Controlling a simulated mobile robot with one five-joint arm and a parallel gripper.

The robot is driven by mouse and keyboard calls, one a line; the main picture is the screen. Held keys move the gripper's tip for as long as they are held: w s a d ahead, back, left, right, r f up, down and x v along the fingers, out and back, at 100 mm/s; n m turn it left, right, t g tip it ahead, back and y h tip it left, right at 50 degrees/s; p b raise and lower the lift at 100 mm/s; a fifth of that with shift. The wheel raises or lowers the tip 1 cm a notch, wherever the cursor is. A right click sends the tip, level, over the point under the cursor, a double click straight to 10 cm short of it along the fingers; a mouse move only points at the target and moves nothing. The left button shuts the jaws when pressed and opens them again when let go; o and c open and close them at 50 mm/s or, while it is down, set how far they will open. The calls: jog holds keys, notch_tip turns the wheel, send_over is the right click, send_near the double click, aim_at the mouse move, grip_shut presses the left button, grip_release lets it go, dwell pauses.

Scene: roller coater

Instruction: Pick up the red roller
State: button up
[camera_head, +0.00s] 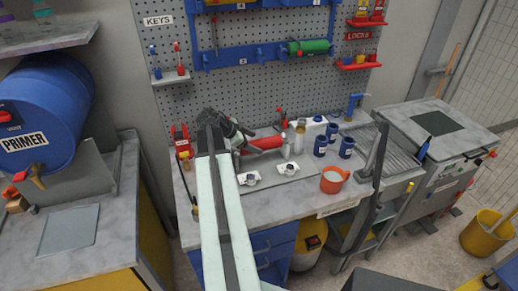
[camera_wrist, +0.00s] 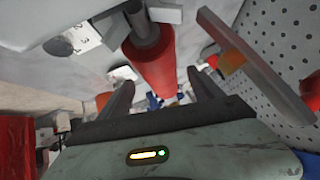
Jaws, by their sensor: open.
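The red roller (camera_head: 266,143) lies on the workbench, against the pegboard side, in the head view. In the wrist view the red roller (camera_wrist: 150,62) is large, with a dark grey shaft end toward the top of the picture. My gripper (camera_head: 237,130) is just left of the roller in the head view and hides its left end. In the wrist view my gripper (camera_wrist: 158,88) is open, one dark finger on each side of the roller's lower end. No grip on it shows, and I cannot tell how deep the roller sits between the fingers.
White supports (camera_head: 249,179) stand in front of the roller. An amber bottle (camera_head: 300,132), several blue cans (camera_head: 320,147) and an orange mug (camera_head: 333,181) stand to the right. The pegboard (camera_head: 232,85) rises behind. Bare worktop (camera_head: 270,207) lies along the front.

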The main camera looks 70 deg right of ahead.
jog(key=b+x, duration=0.1)
jog(key=x, duration=0.2)
jog(key=shift+w+d+f+b, duration=0.1)
jog(key=shift+f+b, duration=0.3)
jog(key=shift+f, duration=0.05)
jog(key=shift+d+r, duration=0.1)
jog(key=shift+r, duration=0.1)
jog(key=c, duration=1.3)
notch_tip(320, 180, up, 10)
jog(key=p, duration=1)
jog(key=shift+r, duration=0.1)
jog(key=shift+r+p, duration=0.1)
jog(key=shift+p, duration=0.25)
notch_tip(320, 180, up, 4)
jog(key=p, duration=0.4)
send_over(258, 145)
jog(key=d, duration=0.2)
jog(key=shift+w+a, duration=0.1)
jog(key=shift+w, duration=0.2)
